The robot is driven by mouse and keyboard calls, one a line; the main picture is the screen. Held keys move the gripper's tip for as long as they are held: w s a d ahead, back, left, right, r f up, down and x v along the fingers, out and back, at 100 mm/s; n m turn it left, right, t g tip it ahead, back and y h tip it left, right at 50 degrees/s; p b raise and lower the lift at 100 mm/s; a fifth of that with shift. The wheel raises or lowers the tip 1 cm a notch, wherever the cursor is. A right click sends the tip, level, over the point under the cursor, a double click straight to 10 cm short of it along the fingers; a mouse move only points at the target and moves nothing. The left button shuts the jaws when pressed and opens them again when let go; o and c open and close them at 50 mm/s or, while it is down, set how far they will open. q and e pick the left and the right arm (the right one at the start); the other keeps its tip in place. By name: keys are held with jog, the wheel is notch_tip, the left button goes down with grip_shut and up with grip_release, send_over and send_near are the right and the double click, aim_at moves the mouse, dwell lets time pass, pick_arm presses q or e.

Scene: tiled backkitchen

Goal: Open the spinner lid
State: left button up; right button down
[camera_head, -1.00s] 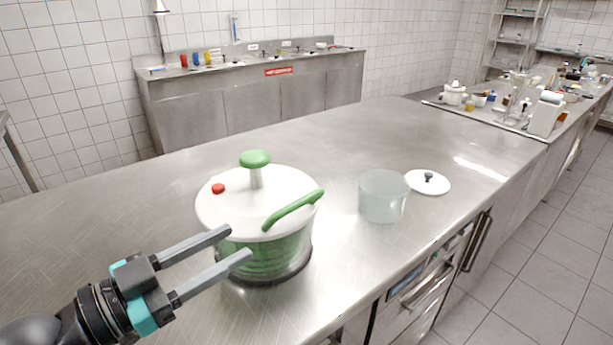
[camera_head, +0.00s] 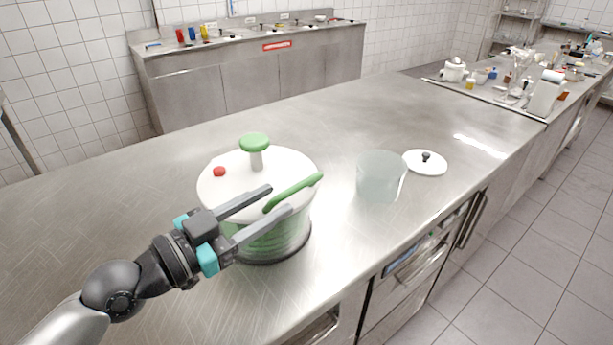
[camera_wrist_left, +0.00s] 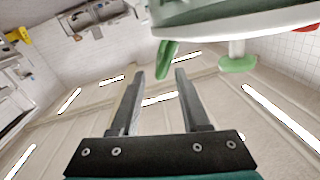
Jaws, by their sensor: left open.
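The salad spinner (camera_head: 293,237) stands upright on the steel counter, with a translucent green body. Its white lid (camera_head: 285,163) is on top, bearing a green-topped knob (camera_head: 255,142), a red button (camera_head: 219,171) and a green handle (camera_head: 301,187) at the near right edge. My left gripper (camera_head: 280,199) is open and empty, its fingertips close to the handle on its near left side. In the left wrist view the green handle (camera_wrist_left: 166,60) lies just beyond the gap between the fingertips (camera_wrist_left: 163,72); whether they touch it I cannot tell. My right gripper is not in view.
A translucent container (camera_head: 378,178) and a white lid with a dark knob (camera_head: 426,163) stand right of the spinner. The counter's front edge runs along the right. The counter (camera_head: 110,225) left of the spinner is clear.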

aim_at(318, 179)
pick_arm(q)
jog(key=shift+p+x, duration=0.5)
jog(key=shift+x, duration=3.6)
jog(key=shift+c, duration=0.3)
grip_shut()
jog(key=shift+s+d+f, duration=0.1)
jog(key=shift+s+f, duration=0.05)
jog(key=shift+f, duration=0.05)
